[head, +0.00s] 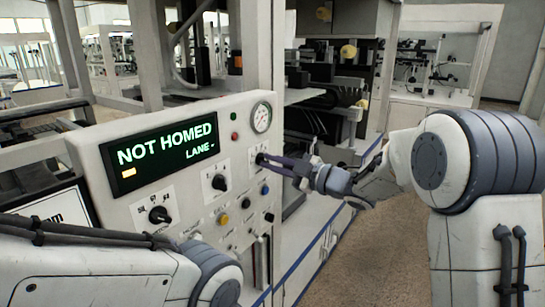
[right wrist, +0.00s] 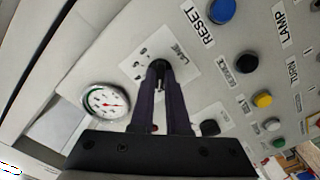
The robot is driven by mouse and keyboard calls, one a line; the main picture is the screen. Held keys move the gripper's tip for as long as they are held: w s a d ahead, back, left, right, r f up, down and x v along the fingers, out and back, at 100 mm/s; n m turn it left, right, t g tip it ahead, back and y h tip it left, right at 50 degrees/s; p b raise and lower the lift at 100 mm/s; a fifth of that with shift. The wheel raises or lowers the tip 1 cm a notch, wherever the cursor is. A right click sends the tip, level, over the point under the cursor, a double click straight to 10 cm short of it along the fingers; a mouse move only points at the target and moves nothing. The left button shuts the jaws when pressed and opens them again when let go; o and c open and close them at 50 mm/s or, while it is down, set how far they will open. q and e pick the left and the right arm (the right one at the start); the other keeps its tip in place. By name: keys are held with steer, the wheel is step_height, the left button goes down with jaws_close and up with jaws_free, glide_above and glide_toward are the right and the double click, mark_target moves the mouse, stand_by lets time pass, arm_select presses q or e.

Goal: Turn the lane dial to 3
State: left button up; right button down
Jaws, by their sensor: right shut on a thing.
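The lane dial (right wrist: 157,66) is a dark knob on a white plate marked LANE, with small marks too small to read. In the head view the lane dial (head: 257,157) is at the right of the panel's row of knobs, mostly hidden by my fingers. My right gripper (head: 265,161) is shut on it; the right wrist view shows the purple fingers (right wrist: 159,78) on both sides of the knob. The display (head: 160,150) reads NOT HOMED, with LANE and a dash below. My left gripper is out of view; only my left arm shows at lower left.
The panel (head: 235,127) also carries two other black knobs (head: 160,214) (head: 219,182), a round gauge (head: 261,117) and several coloured buttons. The blue RESET button (right wrist: 221,11) is near the lane dial. The floor (head: 375,250) at right is clear.

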steer(key=m+p, duration=0.3)
steer(key=m, duration=0.2)
steer(key=shift+m, duration=0.3)
steer(key=shift+f, duration=0.1)
stand_by(0.3)
steer(key=c, duration=0.9)
jaws_free()
steer(key=b+v, duration=0.3)
steer(key=v, duration=0.7)
steer(key=shift+s+d, duration=0.2)
steer(key=shift+d, duration=0.05)
